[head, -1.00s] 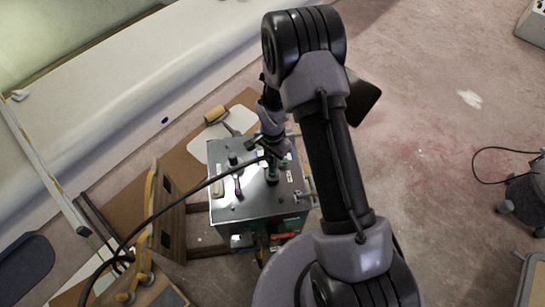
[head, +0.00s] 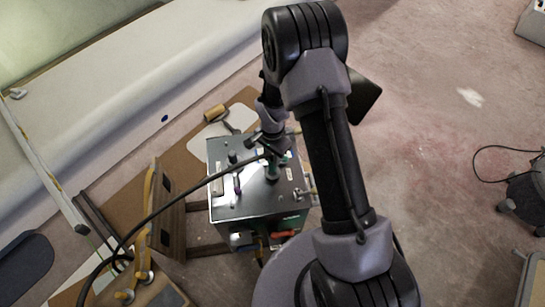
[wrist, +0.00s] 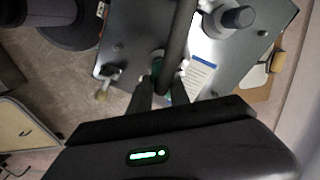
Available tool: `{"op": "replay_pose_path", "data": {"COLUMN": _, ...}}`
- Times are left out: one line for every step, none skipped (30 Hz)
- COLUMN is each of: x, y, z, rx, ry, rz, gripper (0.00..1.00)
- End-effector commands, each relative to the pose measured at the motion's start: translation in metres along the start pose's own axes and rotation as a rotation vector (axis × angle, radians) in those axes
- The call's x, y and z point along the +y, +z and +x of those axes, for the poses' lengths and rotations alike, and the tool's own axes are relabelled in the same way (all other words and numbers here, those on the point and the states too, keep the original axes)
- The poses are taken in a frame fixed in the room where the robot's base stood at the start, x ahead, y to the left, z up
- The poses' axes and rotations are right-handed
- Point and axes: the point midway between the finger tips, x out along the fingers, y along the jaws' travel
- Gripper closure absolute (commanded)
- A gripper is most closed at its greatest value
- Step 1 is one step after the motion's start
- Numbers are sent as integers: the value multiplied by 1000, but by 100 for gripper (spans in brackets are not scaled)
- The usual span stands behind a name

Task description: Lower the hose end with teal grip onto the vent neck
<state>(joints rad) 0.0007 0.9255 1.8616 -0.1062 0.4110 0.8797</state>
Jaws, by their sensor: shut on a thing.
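My gripper (head: 270,155) is above the metal-topped tank box (head: 225,208) and is shut on the hose end with teal grip (head: 272,172). In the wrist view, a bit of teal (wrist: 157,68) shows between the two dark fingers (wrist: 160,92). The black hose (head: 165,207) runs from the hose end down to the lower left. In the wrist view the hose (wrist: 180,40) crosses in front of the tank top (wrist: 132,45).
A purple-banded fitting (head: 237,186) and a dark cap (head: 232,158) stand on the tank top left of the hose end. A wooden frame (head: 172,215) stands to the left. A roller (head: 214,112) lies behind. Open floor (head: 440,150) is on the right.

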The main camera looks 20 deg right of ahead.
Motion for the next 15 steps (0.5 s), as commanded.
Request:
{"op": "replay_pose_path", "data": {"x": 0, "y": 0, "z": 0, "rx": 0, "ry": 0, "rz": 0, "gripper": 100}}
{"op": "replay_pose_path", "data": {"x": 0, "y": 0, "z": 0, "rx": 0, "ry": 0, "rz": 0, "gripper": 100}}
{"op": "replay_pose_path", "data": {"x": 0, "y": 0, "z": 0, "rx": 0, "ry": 0, "rz": 0, "gripper": 100}}
{"op": "replay_pose_path", "data": {"x": 0, "y": 0, "z": 0, "rx": 0, "ry": 0, "rz": 0, "gripper": 100}}
{"op": "replay_pose_path", "data": {"x": 0, "y": 0, "z": 0, "rx": 0, "ry": 0, "rz": 0, "gripper": 100}}
{"op": "replay_pose_path", "data": {"x": 0, "y": 0, "z": 0, "rx": 0, "ry": 0, "rz": 0, "gripper": 100}}
{"op": "replay_pose_path", "data": {"x": 0, "y": 0, "z": 1, "rx": 0, "ry": 0, "rz": 0, "gripper": 100}}
{"op": "replay_pose_path", "data": {"x": 0, "y": 0, "z": 2, "rx": 0, "ry": 0, "rz": 0, "gripper": 100}}
{"op": "replay_pose_path", "data": {"x": 0, "y": 0, "z": 3, "rx": 0, "ry": 0, "rz": 0, "gripper": 100}}
{"op": "replay_pose_path", "data": {"x": 0, "y": 0, "z": 4, "rx": 0, "ry": 0, "rz": 0, "gripper": 100}}
{"op": "replay_pose_path", "data": {"x": 0, "y": 0, "z": 6, "rx": 0, "ry": 0, "rz": 0, "gripper": 100}}
{"op": "replay_pose_path", "data": {"x": 0, "y": 0, "z": 8, "rx": 0, "ry": 0, "rz": 0, "gripper": 100}}
{"op": "replay_pose_path", "data": {"x": 0, "y": 0, "z": 9, "rx": 0, "ry": 0, "rz": 0, "gripper": 100}}
{"op": "replay_pose_path", "data": {"x": 0, "y": 0, "z": 11, "rx": 0, "ry": 0, "rz": 0, "gripper": 100}}
{"op": "replay_pose_path", "data": {"x": 0, "y": 0, "z": 12, "rx": 0, "ry": 0, "rz": 0, "gripper": 100}}
